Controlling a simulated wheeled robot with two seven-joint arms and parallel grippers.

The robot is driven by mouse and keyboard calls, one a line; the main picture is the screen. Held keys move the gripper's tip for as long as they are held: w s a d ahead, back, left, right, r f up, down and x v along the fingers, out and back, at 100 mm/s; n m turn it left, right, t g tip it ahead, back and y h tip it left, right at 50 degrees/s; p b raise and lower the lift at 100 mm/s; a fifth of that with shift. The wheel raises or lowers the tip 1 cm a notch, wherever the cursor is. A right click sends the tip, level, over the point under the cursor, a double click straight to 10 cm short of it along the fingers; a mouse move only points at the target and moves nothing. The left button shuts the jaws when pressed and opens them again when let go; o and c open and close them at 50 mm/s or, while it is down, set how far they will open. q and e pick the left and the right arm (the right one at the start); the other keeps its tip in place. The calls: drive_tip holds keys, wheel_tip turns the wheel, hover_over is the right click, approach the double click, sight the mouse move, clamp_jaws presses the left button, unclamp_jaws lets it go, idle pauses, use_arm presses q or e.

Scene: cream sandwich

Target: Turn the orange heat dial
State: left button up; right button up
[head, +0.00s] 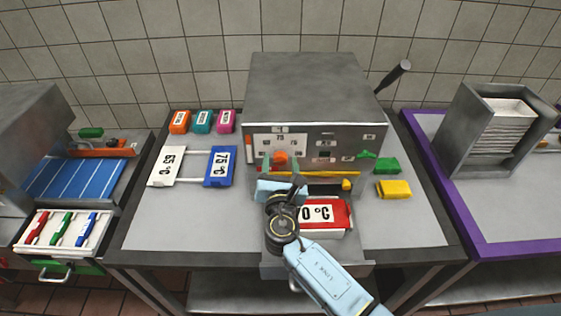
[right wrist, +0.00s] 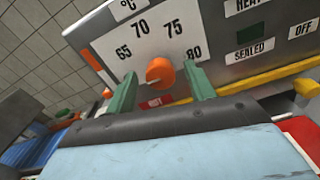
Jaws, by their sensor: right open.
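The orange heat dial (head: 281,157) is on the front panel of the steel machine (head: 312,90). In the right wrist view the dial (right wrist: 161,72) sits below a white scale marked 65, 70, 75 and 80; I cannot tell which mark it points to. My right gripper (head: 280,170) is in front of the panel. In the right wrist view its two green fingers (right wrist: 162,80) are open, one on each side of the dial. I cannot tell whether they touch it. My left gripper is not in view.
A red block marked "0 °C" (head: 336,214) lies below the panel, beside my right gripper. A white card (head: 167,166) and blue card (head: 220,167) lie left. Green (head: 387,165) and yellow (head: 394,189) blocks lie right. A yellow bar (right wrist: 275,78) crosses below the panel.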

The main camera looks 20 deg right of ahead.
drive_tip(key=shift+w+d, duration=0.1)
drive_tip(key=shift+w, duration=0.1)
drive_tip(key=c, duration=1)
